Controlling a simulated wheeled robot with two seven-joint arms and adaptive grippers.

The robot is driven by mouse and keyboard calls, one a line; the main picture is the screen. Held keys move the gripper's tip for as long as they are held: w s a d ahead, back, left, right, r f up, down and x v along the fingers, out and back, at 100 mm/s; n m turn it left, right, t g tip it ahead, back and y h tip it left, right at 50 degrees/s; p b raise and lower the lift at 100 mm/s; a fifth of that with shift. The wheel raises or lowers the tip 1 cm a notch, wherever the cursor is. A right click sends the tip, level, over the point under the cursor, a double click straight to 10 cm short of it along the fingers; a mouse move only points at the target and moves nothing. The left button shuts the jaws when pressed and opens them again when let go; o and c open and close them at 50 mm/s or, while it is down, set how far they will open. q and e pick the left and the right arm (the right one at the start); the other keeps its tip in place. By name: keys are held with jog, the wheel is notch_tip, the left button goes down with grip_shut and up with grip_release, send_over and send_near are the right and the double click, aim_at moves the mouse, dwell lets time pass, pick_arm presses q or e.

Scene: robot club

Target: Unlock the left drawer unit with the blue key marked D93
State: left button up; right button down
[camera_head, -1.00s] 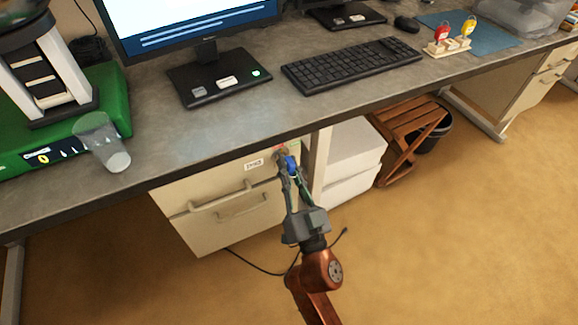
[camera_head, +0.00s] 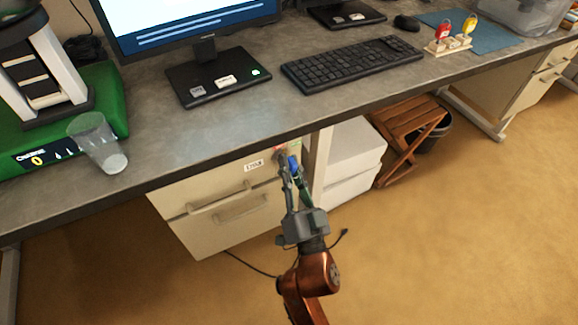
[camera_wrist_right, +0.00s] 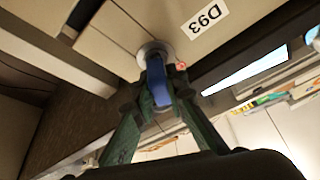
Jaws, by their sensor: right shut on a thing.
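The left drawer unit (camera_head: 222,234) is cream, with two bar handles, under the desk's front edge. My right gripper (camera_head: 289,163) is shut on the blue key (camera_wrist_right: 158,84) at the upper right of the drawer front. The key's head shows between the fingertips; its marking cannot be read. It points at the round metal lock (camera_wrist_right: 153,54), and its tip is hidden, so I cannot tell how deep it sits. My left gripper is not in view.
The desk edge (camera_head: 203,163) overhangs just above my right gripper. A red and a yellow key tag (camera_head: 468,27) stand in a wooden holder (camera_head: 448,46) at the back right. A clear cup (camera_head: 97,145) stands on the desk at left. A wooden stool (camera_head: 410,130) is right of the drawers.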

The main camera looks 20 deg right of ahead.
jog(key=shift+s+a+m+g+h, duration=0.15)
jog(key=shift+m+g+h, duration=0.25)
jog(key=shift+m+h, duration=0.55)
